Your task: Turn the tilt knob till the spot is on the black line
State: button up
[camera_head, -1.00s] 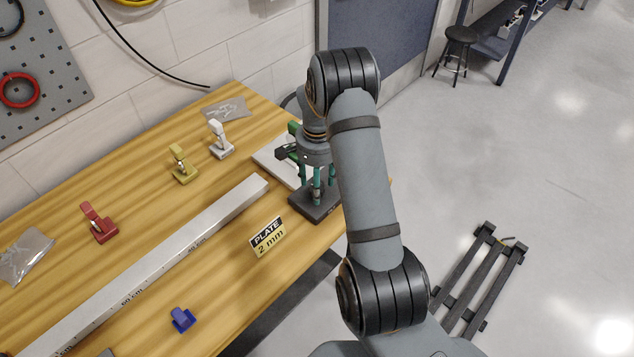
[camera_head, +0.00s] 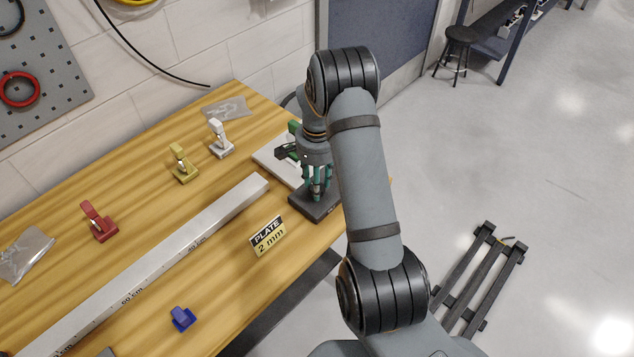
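My gripper (camera_head: 317,190) points down over the dark base (camera_head: 326,211) of a fixture at the table's right end. Its teal fingers are drawn in around a small upright part on that base, which looks like the tilt knob; the fingers hide most of it. Green and black parts (camera_head: 287,152) of the fixture show just left of my gripper. My arm covers the fixture's right side. I cannot make out the mirror, the light spot or the black line.
A long metal bar with cm marks (camera_head: 150,262) lies across the wooden table. A "PLATE 2 mm" sign (camera_head: 268,236) stands in front of the fixture. White (camera_head: 221,140), yellow (camera_head: 183,165), red (camera_head: 99,223) and blue (camera_head: 182,319) small pieces stand around the bar.

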jog(key=shift+w, duration=0.15)
jog(key=n+b, duration=0.2)
jog(key=n, duration=0.1)
jog(key=shift+n, duration=0.4)
jog(key=n+b, duration=0.1)
jog(key=n, duration=0.2)
jog(key=shift+w+n, duration=0.1)
jog(key=shift+n, duration=0.2)
jog(key=n+b, duration=0.1)
jog(key=n, duration=0.3)
jog(key=shift+r, duration=0.1)
jog(key=shift+a+n, duration=0.15)
jog(key=shift+n, duration=1.95)
jog(key=o, duration=1.1)
